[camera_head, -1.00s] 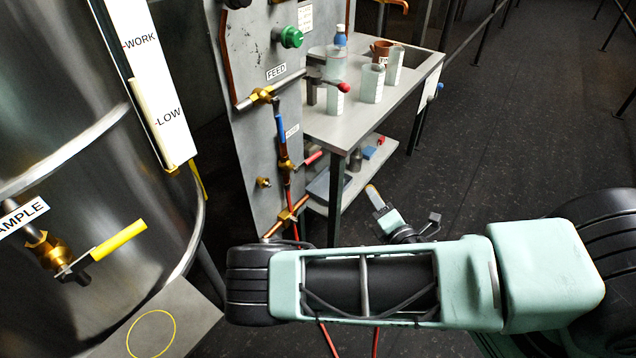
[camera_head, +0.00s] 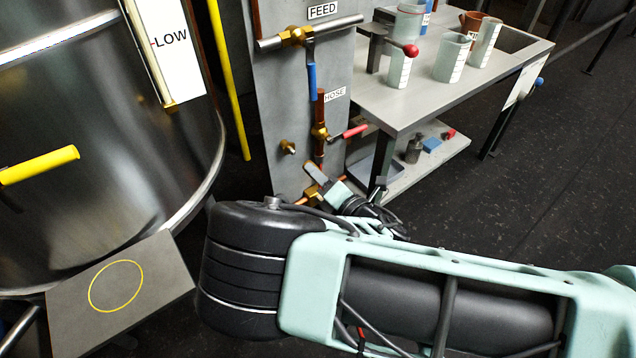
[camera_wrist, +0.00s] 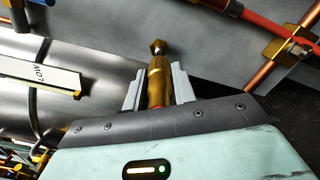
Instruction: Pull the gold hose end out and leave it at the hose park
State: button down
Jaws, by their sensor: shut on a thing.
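My gripper (camera_wrist: 158,82) is shut on the gold hose end (camera_wrist: 157,82) in the wrist view, with one grey finger on each side of it. A bit of red shows at its base by the palm. Its narrow tip points away from the palm, toward the grey panel (camera_wrist: 215,55). I cannot tell whether the tip touches anything. In the head view my gripper (camera_head: 318,176) is in front of the lower panel, by the lower brass fitting (camera_head: 310,196); the hose end is not clear there. A short brass stub (camera_head: 288,147) sticks out of the panel just above. No hose park label is readable.
The HOSE valve's red handle (camera_head: 349,132) and the FEED valve's blue handle (camera_head: 312,83) stick out nearby. A steel bench (camera_head: 425,105) with beakers is right of the panel. The tank (camera_head: 100,150) and a plate with a yellow ring (camera_head: 70,313) are left.

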aim_at(294, 153)
jog(key=shift+s, duration=0.1)
dwell(0.3)
jog(key=shift+a, duration=0.15)
jog(key=shift+b+x, duration=0.3)
jog(key=shift+x, duration=1.65)
jog(key=c, duration=2)
grip_release()
grip_shut()
jog(key=shift+b+x, duration=0.4)
jog(key=shift+x, duration=1.05)
